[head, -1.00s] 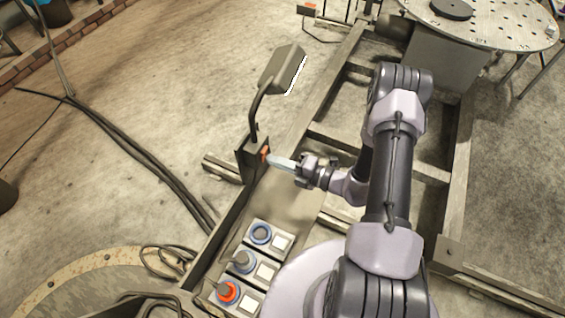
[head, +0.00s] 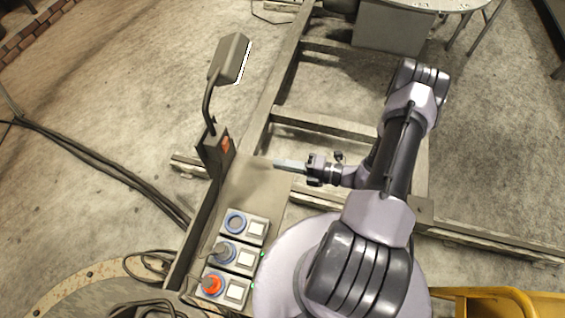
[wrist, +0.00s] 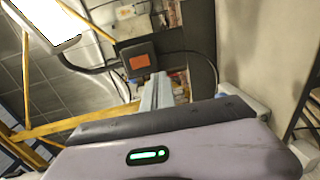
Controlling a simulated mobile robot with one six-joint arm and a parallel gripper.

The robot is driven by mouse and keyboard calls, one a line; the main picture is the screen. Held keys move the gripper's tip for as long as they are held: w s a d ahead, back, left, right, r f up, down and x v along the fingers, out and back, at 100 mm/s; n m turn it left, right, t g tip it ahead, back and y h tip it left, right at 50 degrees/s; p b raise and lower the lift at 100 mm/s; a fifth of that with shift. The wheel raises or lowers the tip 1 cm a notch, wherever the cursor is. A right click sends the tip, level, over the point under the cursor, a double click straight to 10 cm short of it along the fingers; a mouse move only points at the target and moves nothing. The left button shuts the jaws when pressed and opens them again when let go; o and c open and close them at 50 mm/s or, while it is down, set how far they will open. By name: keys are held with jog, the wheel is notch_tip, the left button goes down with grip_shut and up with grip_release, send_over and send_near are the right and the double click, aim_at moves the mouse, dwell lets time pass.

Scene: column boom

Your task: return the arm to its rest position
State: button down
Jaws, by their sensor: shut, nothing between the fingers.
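My gripper (head: 283,165) is in the middle of the head view, at the end of my bent arm, pointing left. Its fingers lie together with nothing between them. They are apart from the dark switch box (head: 212,152) with its orange switch, which stands to their left. In the wrist view the shut fingers (wrist: 155,90) point up the picture towards the same box (wrist: 138,64), and the orange face shows beyond them.
A lamp (head: 229,58) rises on a bent neck above the box. A metal frame (head: 325,121) runs behind my arm. Cables (head: 110,168) lie on the floor at left. A yellow object (head: 490,300) is at lower right.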

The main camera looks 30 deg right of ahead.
jog(key=shift+r, duration=0.1)
jog(key=s+a+r+n+g+h, duration=0.1)
jog(key=a+r+n+g, duration=0.25)
jog(key=r+n, duration=0.3)
jog(key=s+a+r+n+g+b, duration=0.1)
jog(key=a+r+n+g, duration=0.25)
jog(key=r+n, duration=0.35)
jog(key=s+a+r+n+g+h, duration=0.1)
jog(key=a+r+n+g, duration=0.25)
jog(key=r+n, duration=0.4)
jog(key=s+a+r+n+t+h, duration=0.1)
jog(key=s+r+n+t+h, duration=0.3)
jog(key=n, duration=1.5)
jog(key=shift+s+r+n+t+h+b, duration=0.4)
jog(key=shift+s+r+h, duration=1.85)
jog(key=shift+r, duration=1.35)
jog(key=shift+s+a+y, duration=0.1)
jog(key=shift+s+y, duration=0.15)
